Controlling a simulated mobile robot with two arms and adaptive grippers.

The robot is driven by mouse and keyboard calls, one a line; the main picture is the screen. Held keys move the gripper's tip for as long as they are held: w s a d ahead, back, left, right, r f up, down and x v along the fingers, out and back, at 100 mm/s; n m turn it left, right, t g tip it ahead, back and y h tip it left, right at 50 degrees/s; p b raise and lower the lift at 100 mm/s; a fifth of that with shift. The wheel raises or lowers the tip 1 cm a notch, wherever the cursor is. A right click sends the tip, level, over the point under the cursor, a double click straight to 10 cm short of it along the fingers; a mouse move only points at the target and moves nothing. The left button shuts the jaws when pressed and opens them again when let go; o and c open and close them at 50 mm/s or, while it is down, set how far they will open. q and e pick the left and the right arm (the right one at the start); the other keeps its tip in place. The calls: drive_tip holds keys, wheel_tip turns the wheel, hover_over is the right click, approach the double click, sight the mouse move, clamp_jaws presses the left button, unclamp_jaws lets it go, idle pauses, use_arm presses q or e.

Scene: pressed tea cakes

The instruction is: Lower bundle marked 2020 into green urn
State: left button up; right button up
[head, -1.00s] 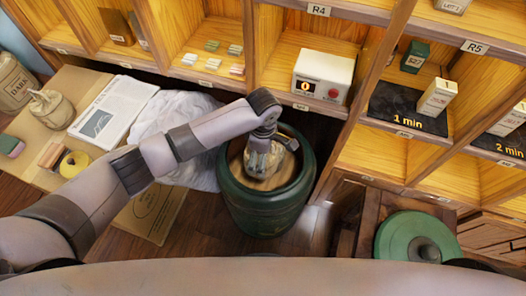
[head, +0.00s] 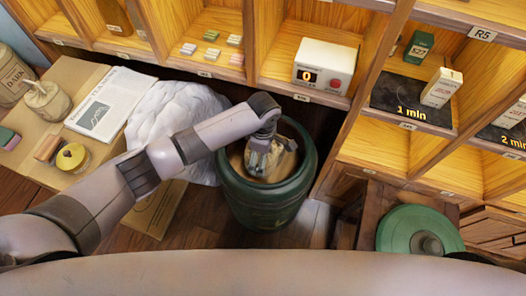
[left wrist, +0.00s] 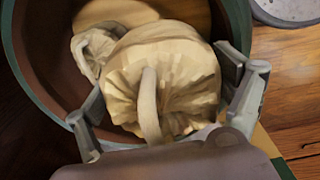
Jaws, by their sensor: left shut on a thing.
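The green urn (head: 262,212) stands open on the floor in the middle of the head view. My left gripper (head: 262,163) reaches down into its mouth. In the left wrist view the gripper (left wrist: 160,100) is shut on a cream cloth bundle (left wrist: 185,75) with a gathered top and a loop, inside the urn's wall (left wrist: 35,65). The bundle (head: 284,158) shows partly in the head view. A smaller pale cloth lump (left wrist: 88,50) lies beside it; I cannot tell whether it is separate. No 2020 mark is readable. My right gripper is out of view.
The urn's green lid (head: 418,230) lies on a wooden stand at the right. A white cloth heap (head: 185,108) is just left of the urn. Wooden shelves run behind it, with a timer box (head: 325,68) showing 0. A tan table (head: 40,175) holds several items at the left.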

use_arm(q)
drive_tip(key=shift+f+b, duration=0.55)
drive_tip(key=shift+f, duration=0.7)
drive_tip(key=shift+f+b, duration=0.35)
drive_tip(key=shift+f, duration=0.45)
drive_tip(key=shift+d+f+b, duration=0.1)
drive_tip(key=shift+f+b, duration=0.3)
drive_tip(key=shift+f, duration=0.7)
drive_tip(key=shift+f+b, duration=0.65)
drive_tip(key=shift+f, duration=0.7)
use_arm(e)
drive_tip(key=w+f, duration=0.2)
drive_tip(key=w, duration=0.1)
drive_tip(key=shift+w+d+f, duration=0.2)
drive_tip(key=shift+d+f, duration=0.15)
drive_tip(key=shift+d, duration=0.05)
use_arm(q)
drive_tip(key=shift+f+b, duration=0.65)
drive_tip(key=shift+f, duration=0.05)
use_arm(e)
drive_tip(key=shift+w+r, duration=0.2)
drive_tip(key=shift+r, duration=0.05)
